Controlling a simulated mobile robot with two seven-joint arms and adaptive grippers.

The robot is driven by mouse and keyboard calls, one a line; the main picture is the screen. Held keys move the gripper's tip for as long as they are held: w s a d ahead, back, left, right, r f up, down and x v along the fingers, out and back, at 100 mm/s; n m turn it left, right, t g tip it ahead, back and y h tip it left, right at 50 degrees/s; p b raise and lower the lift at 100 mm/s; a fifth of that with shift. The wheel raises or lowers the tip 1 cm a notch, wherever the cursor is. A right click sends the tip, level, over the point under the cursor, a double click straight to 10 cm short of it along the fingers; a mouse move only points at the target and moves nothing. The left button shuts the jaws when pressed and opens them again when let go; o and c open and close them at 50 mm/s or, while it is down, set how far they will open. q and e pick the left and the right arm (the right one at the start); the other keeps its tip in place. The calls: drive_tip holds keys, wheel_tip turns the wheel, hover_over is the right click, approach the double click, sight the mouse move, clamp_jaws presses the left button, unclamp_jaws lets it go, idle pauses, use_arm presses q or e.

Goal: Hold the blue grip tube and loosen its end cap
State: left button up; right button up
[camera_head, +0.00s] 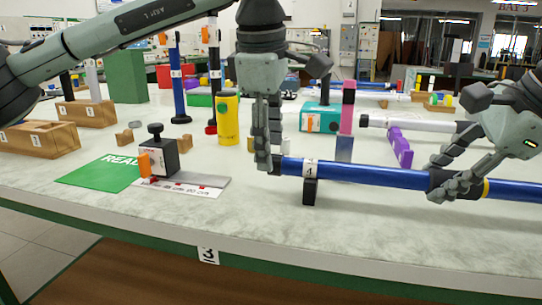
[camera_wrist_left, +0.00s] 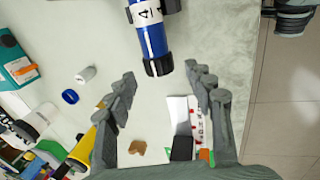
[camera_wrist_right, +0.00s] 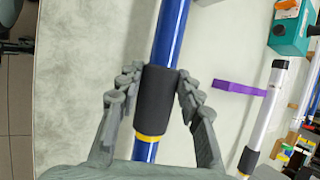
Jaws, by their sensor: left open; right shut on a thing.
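The blue grip tube (camera_head: 370,173) lies level across the right of the bench, with a white label "4" near its left end. Its black end cap (camera_wrist_left: 158,66) shows in the left wrist view, between and just beyond the fingertips of my left gripper (camera_wrist_left: 160,72). That gripper (camera_head: 268,166) is open and points down at the tube's left end in the head view, hiding the cap there. My right gripper (camera_head: 447,180) is shut around the tube's black sleeve (camera_wrist_right: 157,98), beside a yellow ring (camera_wrist_right: 149,138).
A black support (camera_head: 310,192) stands under the tube near the label. A black block with an orange part (camera_head: 165,158), a green mat (camera_head: 100,174) and a yellow cylinder (camera_head: 228,118) are to the left. A purple piece (camera_head: 400,148) lies behind the tube.

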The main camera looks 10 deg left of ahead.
sight(273, 154)
use_arm(q)
drive_tip(key=shift+x, duration=1.45)
drive_tip(key=shift+c, duration=0.2)
drive_tip(key=c, duration=1.1)
drive_tip(key=shift+c, duration=0.2)
drive_tip(key=shift+w+g, duration=0.1)
drive_tip(key=shift+g, duration=0.2)
drive_tip(key=g, duration=0.4)
drive_tip(key=shift+w+g, duration=0.3)
drive_tip(key=shift+w, duration=0.05)
drive_tip(key=shift+d+f+g, duration=0.1)
drive_tip(key=shift+f+g, duration=0.05)
drive_tip(key=shift+g, duration=0.7)
drive_tip(key=shift+d+f+g, duration=0.1)
drive_tip(key=shift+f+g, duration=0.05)
drive_tip(key=shift+g, duration=0.7)
drive_tip(key=shift+a, duration=0.1)
drive_tip(key=shift+w+a+r, duration=0.1)
drive_tip(key=shift+w+r, duration=0.1)
